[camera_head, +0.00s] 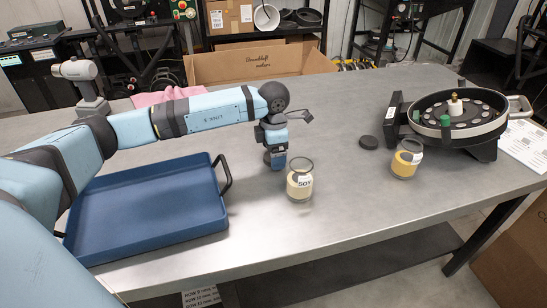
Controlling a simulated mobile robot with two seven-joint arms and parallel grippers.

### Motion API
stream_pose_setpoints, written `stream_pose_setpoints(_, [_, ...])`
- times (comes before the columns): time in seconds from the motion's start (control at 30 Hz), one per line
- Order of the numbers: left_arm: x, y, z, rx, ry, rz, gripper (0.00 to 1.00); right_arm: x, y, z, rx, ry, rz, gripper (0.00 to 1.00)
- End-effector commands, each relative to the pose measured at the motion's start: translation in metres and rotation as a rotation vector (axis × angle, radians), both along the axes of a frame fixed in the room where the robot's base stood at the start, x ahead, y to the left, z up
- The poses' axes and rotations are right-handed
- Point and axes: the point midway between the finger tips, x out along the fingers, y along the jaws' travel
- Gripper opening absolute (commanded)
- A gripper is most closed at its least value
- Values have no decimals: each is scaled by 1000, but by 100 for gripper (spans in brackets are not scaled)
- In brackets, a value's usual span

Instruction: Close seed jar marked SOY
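The glass jar marked SOY (300,181) stands upright on the grey table, part full of pale seed. Its top looks open, with no lid on it. My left gripper (275,162) points down just behind and to the left of this jar, apart from its rim. Its fingers are small and dark, and I cannot tell whether they are shut or hold anything. My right gripper is not in view.
A blue tray (150,206) with a dark handle fills the table's left side. The round seed meter (458,117) stands at the right. A pink cloth (170,96) and a cardboard box (258,66) are at the back. The table between the two jars is clear.

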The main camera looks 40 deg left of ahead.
Motion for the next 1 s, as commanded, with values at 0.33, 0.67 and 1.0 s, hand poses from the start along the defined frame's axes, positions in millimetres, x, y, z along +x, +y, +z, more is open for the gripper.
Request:
stream_pose_setpoints(0.33, [0,0,-8,1,-1,0,89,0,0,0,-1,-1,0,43])
stream_pose_setpoints(0.67, [0,0,-8,1,-1,0,36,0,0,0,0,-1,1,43])
stream_pose_setpoints(1.0, [0,0,-5,1,-1,0,35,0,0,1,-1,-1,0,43])
